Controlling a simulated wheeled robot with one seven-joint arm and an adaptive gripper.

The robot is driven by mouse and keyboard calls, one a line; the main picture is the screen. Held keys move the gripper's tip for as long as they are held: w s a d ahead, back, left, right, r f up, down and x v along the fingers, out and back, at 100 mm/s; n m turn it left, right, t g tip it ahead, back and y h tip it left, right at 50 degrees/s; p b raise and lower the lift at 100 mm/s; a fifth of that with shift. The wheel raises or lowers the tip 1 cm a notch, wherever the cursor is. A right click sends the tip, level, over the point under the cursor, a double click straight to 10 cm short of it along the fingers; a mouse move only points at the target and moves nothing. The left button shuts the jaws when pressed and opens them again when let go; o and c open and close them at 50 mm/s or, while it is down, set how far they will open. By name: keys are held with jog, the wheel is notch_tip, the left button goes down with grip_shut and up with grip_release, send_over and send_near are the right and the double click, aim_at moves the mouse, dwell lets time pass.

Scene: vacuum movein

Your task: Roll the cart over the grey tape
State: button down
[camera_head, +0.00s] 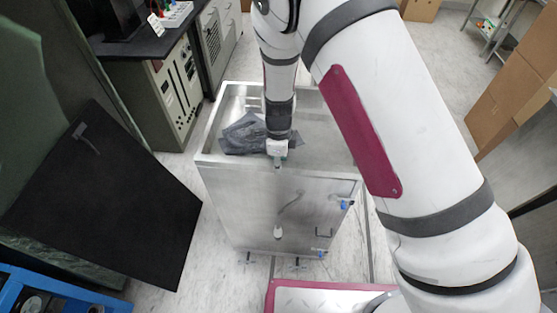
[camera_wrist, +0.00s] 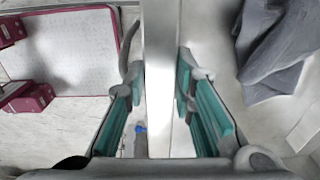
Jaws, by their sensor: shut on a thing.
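The cart (camera_head: 265,205) is a metal box on small wheels with an open tray top. It stands upright in the middle of the head view. My gripper (camera_head: 278,158) is at its near rim, pointing down. In the wrist view my gripper's teal fingers (camera_wrist: 161,85) lie on both sides of the rim (camera_wrist: 160,50), shut on it. A thin grey line (camera_head: 369,245) runs along the floor at the cart's right side; I cannot tell whether it is the grey tape. The floor under and behind the cart is hidden.
A dark grey cloth (camera_head: 243,134) lies in the cart's top. A black panel (camera_head: 105,195) leans at the left. A bench with a cabinet (camera_head: 172,90) stands at the back left, cardboard boxes (camera_head: 510,85) at the right. Pale floor shows left of the cart.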

jog(key=shift+s, duration=0.2)
jog(key=c, duration=1.4)
grip_release()
jog(key=shift+o, duration=0.2)
jog(key=shift+r, duration=0.1)
notch_tip(320, 180, up, 12)
